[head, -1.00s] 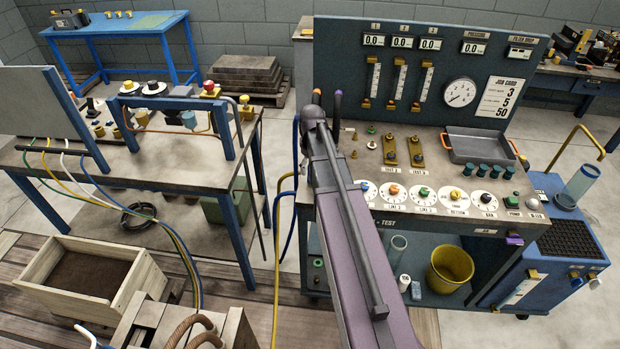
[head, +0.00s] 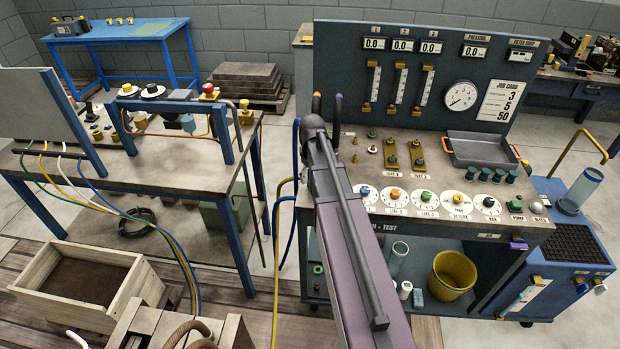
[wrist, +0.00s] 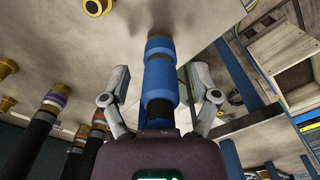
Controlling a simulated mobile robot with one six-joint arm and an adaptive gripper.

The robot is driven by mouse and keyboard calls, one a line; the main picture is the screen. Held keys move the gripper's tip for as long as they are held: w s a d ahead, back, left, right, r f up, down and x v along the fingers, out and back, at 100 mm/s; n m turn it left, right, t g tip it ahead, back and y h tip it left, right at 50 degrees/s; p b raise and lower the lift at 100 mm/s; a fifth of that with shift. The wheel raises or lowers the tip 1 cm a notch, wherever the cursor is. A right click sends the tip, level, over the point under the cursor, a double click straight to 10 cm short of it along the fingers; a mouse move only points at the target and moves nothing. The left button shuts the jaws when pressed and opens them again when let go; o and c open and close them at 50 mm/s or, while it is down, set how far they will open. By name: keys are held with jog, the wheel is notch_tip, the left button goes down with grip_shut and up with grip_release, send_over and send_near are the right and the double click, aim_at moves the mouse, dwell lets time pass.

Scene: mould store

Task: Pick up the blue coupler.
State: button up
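The blue coupler (wrist: 160,85) is in the middle of the wrist view, a blue cylinder with a dark lower part. Its far end lies against a pale surface in the picture. My gripper (wrist: 158,70) is open, with one grey finger on each side of the coupler. A gap shows between each finger and the coupler, so neither seems to touch it. In the head view, my arm hides the coupler and most of my gripper.
In the wrist view, a dark hose end with purple and white bands (wrist: 53,102) and other dark hoses with yellowish ends stand to the left. The test bench (head: 440,214) carries dials and a grey tray (head: 480,150). A yellow bucket (head: 452,275) sits below.

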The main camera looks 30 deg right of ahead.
grip_shut()
jog(key=shift+r, duration=0.15)
notch_tip(320, 180, up, 3)
jog(key=p, duration=0.2)
jog(key=shift+f+p, duration=0.2)
jog(key=shift+p, duration=0.2)
jog(key=s+a+r+p, duration=0.1)
jog(key=s+a, duration=0.1)
jog(key=s, duration=0.5)
jog(key=s+a+r+p, duration=0.1)
jog(key=s+a, duration=0.1)
jog(key=s, duration=0.6)
jog(key=shift+s+a, duration=0.15)
jog(key=shift+a, duration=0.2)
